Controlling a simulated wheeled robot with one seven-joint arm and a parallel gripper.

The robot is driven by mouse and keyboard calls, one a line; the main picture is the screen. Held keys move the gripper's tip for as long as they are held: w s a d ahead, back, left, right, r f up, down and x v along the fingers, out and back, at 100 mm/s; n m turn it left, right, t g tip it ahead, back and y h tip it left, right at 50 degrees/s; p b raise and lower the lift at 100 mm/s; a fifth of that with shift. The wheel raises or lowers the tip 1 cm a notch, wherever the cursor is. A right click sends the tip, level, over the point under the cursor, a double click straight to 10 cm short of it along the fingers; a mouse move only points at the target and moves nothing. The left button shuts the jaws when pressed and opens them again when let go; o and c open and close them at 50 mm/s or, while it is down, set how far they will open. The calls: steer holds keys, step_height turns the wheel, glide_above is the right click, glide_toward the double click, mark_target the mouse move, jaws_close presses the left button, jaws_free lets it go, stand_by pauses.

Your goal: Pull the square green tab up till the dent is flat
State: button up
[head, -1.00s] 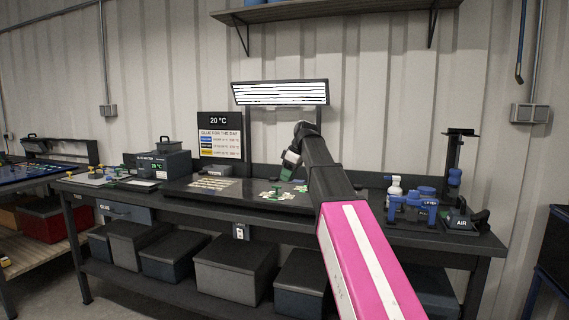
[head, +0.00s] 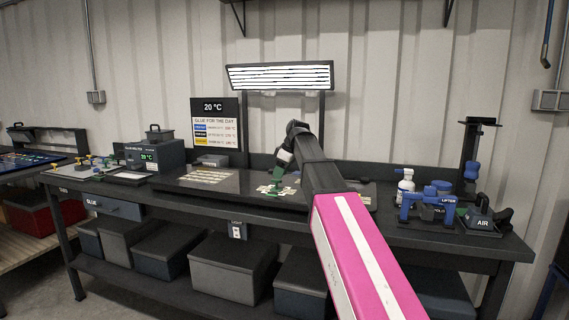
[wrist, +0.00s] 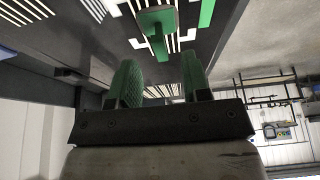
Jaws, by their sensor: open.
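A dark glossy panel (head: 170,179) lies on the bench. A cluster of pale and green pieces (head: 268,190) sits on it under my gripper (head: 278,172). In the wrist view a green tab with a squarish head (wrist: 156,20) and a short stem stands on the dark panel, just beyond my fingertips. My gripper (wrist: 160,65) there shows two green fingers spread apart with nothing between them. The tab is apart from the fingers and roughly in line with the gap. The dent itself cannot be made out; striped light reflections cross the panel.
A striped lamp (head: 280,77) stands above the bench. A glue heater (head: 148,156) and several small tabs (head: 85,165) are at the left. A blue lifter (head: 428,205), a white bottle (head: 405,185) and an air tool (head: 482,220) stand at the right.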

mark_target(276, 181)
steer(key=shift+x, duration=2.35)
jaws_close()
